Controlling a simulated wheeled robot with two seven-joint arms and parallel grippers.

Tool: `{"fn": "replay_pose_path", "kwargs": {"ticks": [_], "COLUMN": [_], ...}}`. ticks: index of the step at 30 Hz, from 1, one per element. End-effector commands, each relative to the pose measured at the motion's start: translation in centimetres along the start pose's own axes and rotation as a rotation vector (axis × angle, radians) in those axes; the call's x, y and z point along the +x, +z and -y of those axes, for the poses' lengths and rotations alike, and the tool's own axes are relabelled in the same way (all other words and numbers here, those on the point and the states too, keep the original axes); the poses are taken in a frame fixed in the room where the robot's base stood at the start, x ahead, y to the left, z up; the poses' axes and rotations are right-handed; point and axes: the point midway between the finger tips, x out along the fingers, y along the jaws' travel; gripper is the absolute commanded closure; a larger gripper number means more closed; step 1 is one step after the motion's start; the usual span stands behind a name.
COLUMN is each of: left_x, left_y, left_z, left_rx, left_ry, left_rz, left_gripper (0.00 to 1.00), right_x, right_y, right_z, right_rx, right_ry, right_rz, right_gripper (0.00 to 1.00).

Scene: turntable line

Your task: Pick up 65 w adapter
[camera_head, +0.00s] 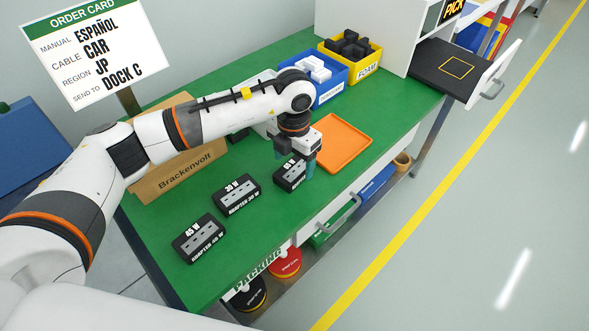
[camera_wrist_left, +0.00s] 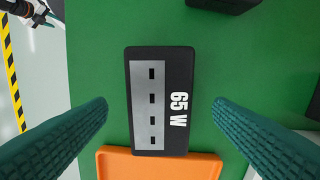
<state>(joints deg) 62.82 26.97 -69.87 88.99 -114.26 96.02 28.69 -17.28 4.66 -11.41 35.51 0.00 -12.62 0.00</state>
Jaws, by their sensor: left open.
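The 65 W adapter (camera_head: 287,178) is a black block with a grey socket strip, lying on the green table beside the orange tray. In the left wrist view the 65 W adapter (camera_wrist_left: 160,100) lies label up between the two fingers, with green gaps on both sides. My left gripper (camera_head: 295,168) points down over it, open and empty; its ribbed fingers also show in the left wrist view (camera_wrist_left: 160,108). Part of the adapter is hidden by the gripper in the head view. What looks like my right gripper (camera_wrist_left: 40,14) shows small at the wrist view's upper left corner.
The 30 W adapter (camera_head: 236,194) and 45 W adapter (camera_head: 199,238) lie to the left. The orange tray (camera_head: 352,128) is close on the right. A Brackenvolt box (camera_head: 165,185) and blue (camera_head: 330,92) and yellow (camera_head: 366,65) bins stand behind.

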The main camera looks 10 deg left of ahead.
Motion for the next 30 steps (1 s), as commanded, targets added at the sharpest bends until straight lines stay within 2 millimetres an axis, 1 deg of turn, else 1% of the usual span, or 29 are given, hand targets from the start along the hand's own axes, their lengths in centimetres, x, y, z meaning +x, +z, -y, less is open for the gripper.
{"fn": "replay_pose_path", "kwargs": {"ticks": [3,6,14,21,24,30], "left_x": [1.7,2.6,2.8,2.8,2.7,2.6], "left_y": [-0.2,-0.2,-0.2,-0.2,-0.2,-0.3], "left_z": [-0.1,-0.1,-0.1,-0.1,-0.1,-0.1], "left_rx": [-0.001,-0.001,0.000,0.000,0.000,0.000], "left_ry": [0.001,0.001,0.000,0.000,0.000,0.000], "left_rz": [0.002,0.000,-0.001,-0.001,-0.002,-0.002], "left_gripper": [0.25,0.25,0.25,0.64,0.79,0.79], "right_x": [-0.2,-0.2,-0.2,-0.2,-0.2,-0.2], "right_y": [0.1,0.1,0.1,0.1,0.2,0.2], "right_z": [0.0,0.0,-0.1,-0.1,-0.1,-0.2], "right_rx": [0.000,0.000,-0.001,-0.001,-0.001,0.000], "right_ry": [0.000,0.000,0.001,0.001,0.002,0.003], "right_rz": [0.001,0.001,0.002,0.002,0.003,0.003], "right_gripper": [0.64,0.64,0.64,0.64,0.64,0.64]}}
